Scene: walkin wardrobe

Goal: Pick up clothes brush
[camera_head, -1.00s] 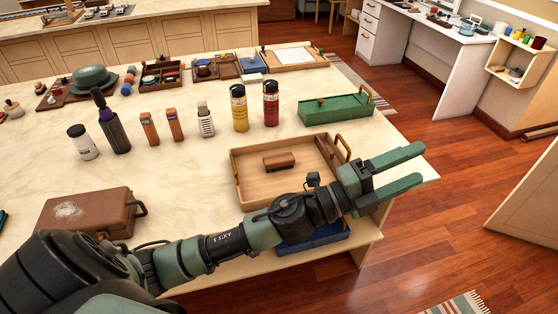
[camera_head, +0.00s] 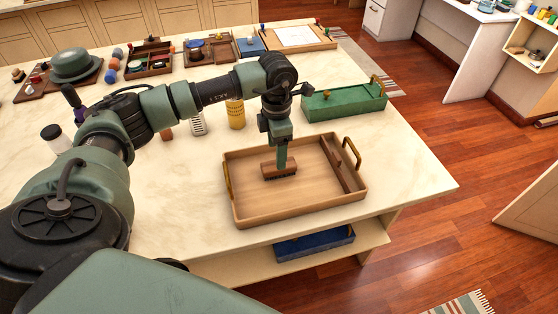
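The clothes brush (camera_head: 270,172), a brown wooden block with dark bristles underneath, is in the wooden tray (camera_head: 300,208), left of the tray's middle. My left gripper (camera_head: 282,166) points straight down at the brush, and its green fingers overlap the brush's middle. The fingers are seen edge-on, so I cannot tell whether they are open or closed on it. I see no clear gap between the bristles and the tray floor. My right gripper is not in view.
A slim brown piece (camera_head: 343,162) lies along the tray's right side. A green box (camera_head: 345,104) with brass handles stands behind the tray. A yellow bottle (camera_head: 236,114) and other bottles stand behind my arm. A blue box (camera_head: 312,245) is on the shelf below.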

